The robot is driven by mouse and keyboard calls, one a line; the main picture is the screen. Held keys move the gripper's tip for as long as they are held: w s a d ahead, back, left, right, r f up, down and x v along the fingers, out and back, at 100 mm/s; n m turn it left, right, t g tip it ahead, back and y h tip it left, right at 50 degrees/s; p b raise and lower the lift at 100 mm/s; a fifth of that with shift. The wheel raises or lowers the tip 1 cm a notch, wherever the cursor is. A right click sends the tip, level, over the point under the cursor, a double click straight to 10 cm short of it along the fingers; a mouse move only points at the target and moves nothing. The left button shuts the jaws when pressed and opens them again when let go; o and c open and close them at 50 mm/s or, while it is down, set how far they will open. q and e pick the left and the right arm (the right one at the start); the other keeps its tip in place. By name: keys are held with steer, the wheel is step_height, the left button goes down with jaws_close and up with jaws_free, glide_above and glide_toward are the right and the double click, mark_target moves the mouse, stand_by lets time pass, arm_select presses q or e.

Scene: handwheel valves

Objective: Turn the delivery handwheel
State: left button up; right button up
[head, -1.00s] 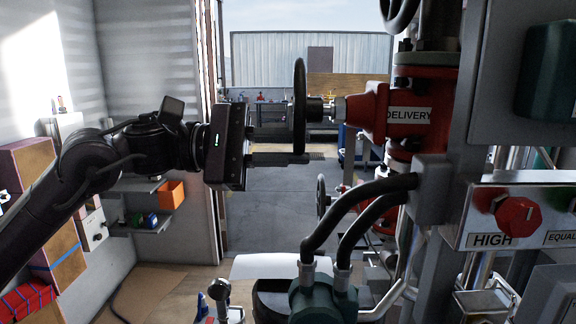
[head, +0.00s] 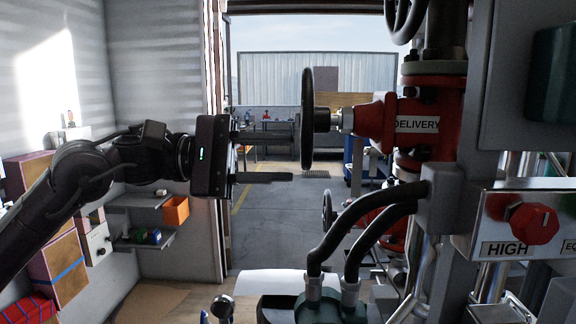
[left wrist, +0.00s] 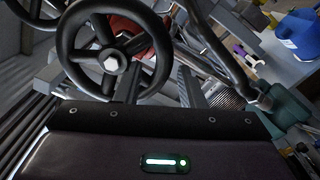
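The delivery handwheel (head: 307,118) is a dark wheel seen edge-on in the head view. Its hub joins a red valve body (head: 372,120) labelled DELIVERY. In the left wrist view the handwheel (left wrist: 110,58) shows its round rim, spokes and hub, beyond the gripper body. My left gripper (head: 284,157) is left of the wheel, with its fingers pointing right toward the lower rim. The fingers look apart, with nothing between them. Their tips end just short of the rim in the head view. My right gripper is not in view.
A panel (head: 520,220) with a red knob (head: 533,223) labelled HIGH stands at the right. Black hoses (head: 350,225) curve below the valve. Another handwheel (head: 404,15) is above, partly cut off. Shelves with an orange bin (head: 175,211) are at left. Open floor lies behind the wheel.

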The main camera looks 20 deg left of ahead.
arm_select(q)
steer(key=shift+a, duration=0.1)
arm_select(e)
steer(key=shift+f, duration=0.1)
arm_select(q)
steer(key=b+v, duration=0.1)
steer(key=v, duration=0.3)
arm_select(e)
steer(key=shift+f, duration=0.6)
arm_select(q)
steer(key=b+v, duration=0.1)
steer(key=v, duration=0.7)
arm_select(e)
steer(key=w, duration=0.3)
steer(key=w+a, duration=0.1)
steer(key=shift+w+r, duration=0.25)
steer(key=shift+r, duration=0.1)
